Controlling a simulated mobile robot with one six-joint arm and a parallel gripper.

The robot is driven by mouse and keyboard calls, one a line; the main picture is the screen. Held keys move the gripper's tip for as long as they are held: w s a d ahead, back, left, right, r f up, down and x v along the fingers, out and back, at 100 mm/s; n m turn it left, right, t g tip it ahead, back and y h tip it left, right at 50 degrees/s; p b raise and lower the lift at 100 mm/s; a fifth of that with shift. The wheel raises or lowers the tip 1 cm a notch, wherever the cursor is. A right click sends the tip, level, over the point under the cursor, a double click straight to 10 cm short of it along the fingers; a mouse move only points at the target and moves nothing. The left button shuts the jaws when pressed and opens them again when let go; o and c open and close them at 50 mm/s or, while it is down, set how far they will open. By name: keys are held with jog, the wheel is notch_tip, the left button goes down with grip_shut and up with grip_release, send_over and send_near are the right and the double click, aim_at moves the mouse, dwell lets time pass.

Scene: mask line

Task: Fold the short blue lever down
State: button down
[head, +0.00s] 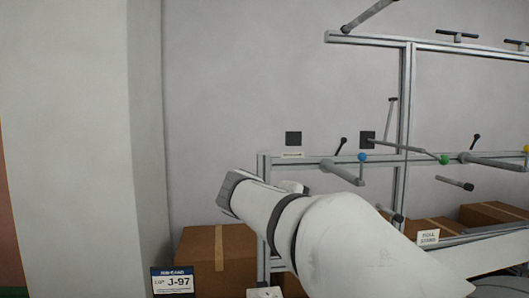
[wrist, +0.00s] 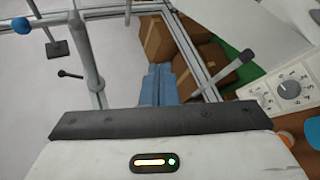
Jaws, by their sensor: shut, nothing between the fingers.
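The short lever's blue knob (head: 362,157) shows in the head view above the end of a thick grey rod (head: 342,172) that sticks out from the frame's middle rail. Its short stem looks roughly upright. A blue ball (wrist: 21,25) also shows at the upper left of the wrist view, apart from my gripper. My gripper (wrist: 158,72) shows in the wrist view as blue-grey fingers close together beyond a dark bar, with nothing held. In the head view my white arm fills the lower middle, and I cannot make out the fingertips there.
A green knob (head: 444,159) and a yellow knob (head: 526,149) are farther right along the metal frame (head: 405,95). Cardboard boxes (head: 217,258) stand low behind it. A white panel with a dial (wrist: 290,90) is at the wrist view's right. A pale wall (head: 75,150) stands left.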

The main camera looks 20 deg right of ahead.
aim_at(361, 169)
jog(key=w+d+r+h+p, duration=0.1)
jog(key=w+r+h, duration=0.1)
jog(key=r, duration=0.4)
jog(key=w+d+r+h, duration=0.2)
jog(key=r, duration=0.4)
jog(key=r+p+x, duration=0.1)
jog(key=p+x, duration=0.2)
jog(key=x, duration=0.7)
jog(key=s, duration=0.3)
jog(key=s+p, duration=0.1)
jog(key=shift+s+a+r, duration=0.25)
jog(key=shift+a+r, duration=0.1)
jog(key=shift+a, duration=0.05)
jog(key=shift+s+f+b, duration=0.1)
jog(key=shift+f+b, duration=0.1)
jog(key=shift+b, duration=0.7)
